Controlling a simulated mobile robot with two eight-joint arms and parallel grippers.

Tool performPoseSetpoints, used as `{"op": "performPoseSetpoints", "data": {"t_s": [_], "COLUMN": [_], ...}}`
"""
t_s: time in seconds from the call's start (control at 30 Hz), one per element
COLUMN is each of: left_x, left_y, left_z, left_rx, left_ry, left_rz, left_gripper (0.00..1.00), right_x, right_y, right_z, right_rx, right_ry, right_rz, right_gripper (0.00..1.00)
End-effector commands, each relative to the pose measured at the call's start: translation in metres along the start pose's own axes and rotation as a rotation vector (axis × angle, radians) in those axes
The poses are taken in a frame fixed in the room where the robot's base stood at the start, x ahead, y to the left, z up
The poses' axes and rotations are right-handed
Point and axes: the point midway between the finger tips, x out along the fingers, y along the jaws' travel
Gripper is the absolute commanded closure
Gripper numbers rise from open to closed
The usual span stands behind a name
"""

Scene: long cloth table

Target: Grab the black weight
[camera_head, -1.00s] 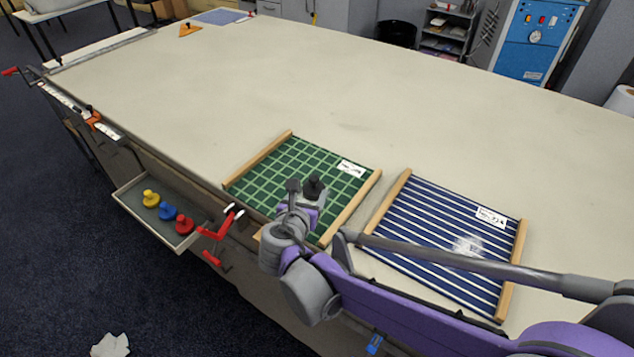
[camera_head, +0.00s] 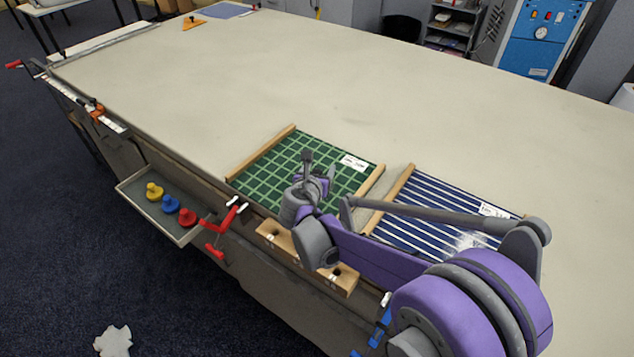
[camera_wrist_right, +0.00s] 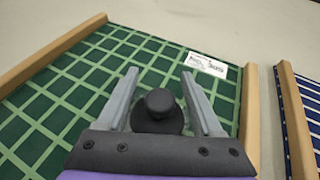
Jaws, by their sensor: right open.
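The black weight (camera_wrist_right: 158,105), a round knob on a wider disc, stands on the green checked cloth in the wooden-edged frame (camera_head: 273,155). The right wrist view shows it between the two grey fingers of my right gripper (camera_wrist_right: 160,73), with a gap to each finger. In the head view my right gripper (camera_head: 318,165) is over the green cloth, and it hides the weight there. My right gripper is open and holds nothing. My left gripper is not in view.
A blue striped frame (camera_head: 430,192) lies to the right. A wooden block with holes (camera_head: 340,278) is at the table's front edge. A side tray (camera_head: 140,199) holds yellow, blue and red knobbed weights. A red clamp (camera_head: 226,228) grips the edge.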

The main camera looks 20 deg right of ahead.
Motion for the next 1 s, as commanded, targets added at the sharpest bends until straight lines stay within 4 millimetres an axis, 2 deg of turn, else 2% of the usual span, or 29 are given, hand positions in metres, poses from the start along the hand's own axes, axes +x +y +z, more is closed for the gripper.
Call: {"op": "performPoseSetpoints", "data": {"t_s": [0.1, 0.13, 0.5, 1.0], "left_x": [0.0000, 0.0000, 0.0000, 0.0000], "left_y": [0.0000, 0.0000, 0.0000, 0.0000], "left_z": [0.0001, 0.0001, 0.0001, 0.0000], "left_rx": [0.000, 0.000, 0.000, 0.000], "left_ry": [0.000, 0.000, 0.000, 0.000], "left_rz": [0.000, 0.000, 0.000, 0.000], "left_gripper": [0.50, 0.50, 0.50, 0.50], "right_x": [-0.0004, -0.0004, -0.0007, -0.0008], "right_y": [0.0000, 0.0001, 0.0001, 0.0001], "right_z": [-0.0001, -0.0001, 0.0000, 0.0000], "right_rx": [0.000, 0.000, 0.000, 0.000], "right_ry": [0.000, 0.000, 0.000, 0.000], "right_rz": [0.000, 0.000, 0.000, 0.000], "right_gripper": [0.32, 0.36, 1.00, 1.00]}}
